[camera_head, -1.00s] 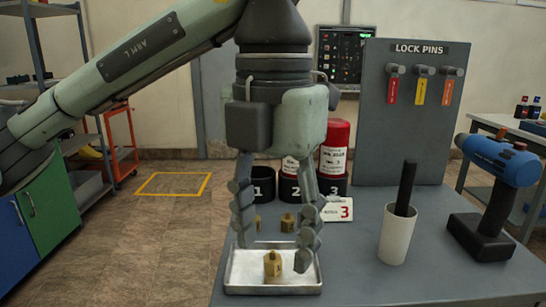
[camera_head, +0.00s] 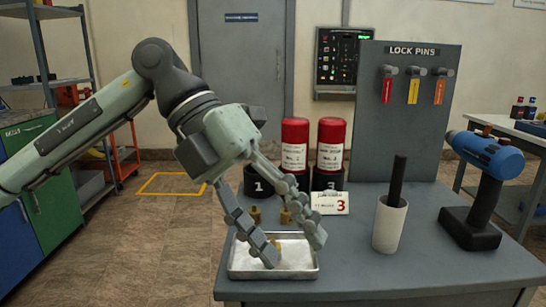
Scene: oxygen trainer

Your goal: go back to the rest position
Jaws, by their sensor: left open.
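My left gripper (camera_head: 292,248) is open and tilted above the metal tray (camera_head: 240,270) at the front left of the table. Its fingers are spread and nothing is between them that I can make out. A brass fitting (camera_head: 278,253) in the tray is partly hidden by a finger. Two more brass fittings stand behind the tray, one on the left (camera_head: 255,215) and one on the right (camera_head: 285,216). My right gripper is not in view.
Red cylinders (camera_head: 296,140) (camera_head: 331,138) stand in numbered black holders; holder 1 (camera_head: 258,184) shows no cylinder. A card (camera_head: 330,203) reads 3. A white cup (camera_head: 389,226) with a black stick, a blue drill (camera_head: 485,160) and the lock pins panel (camera_head: 420,110) stand to the right.

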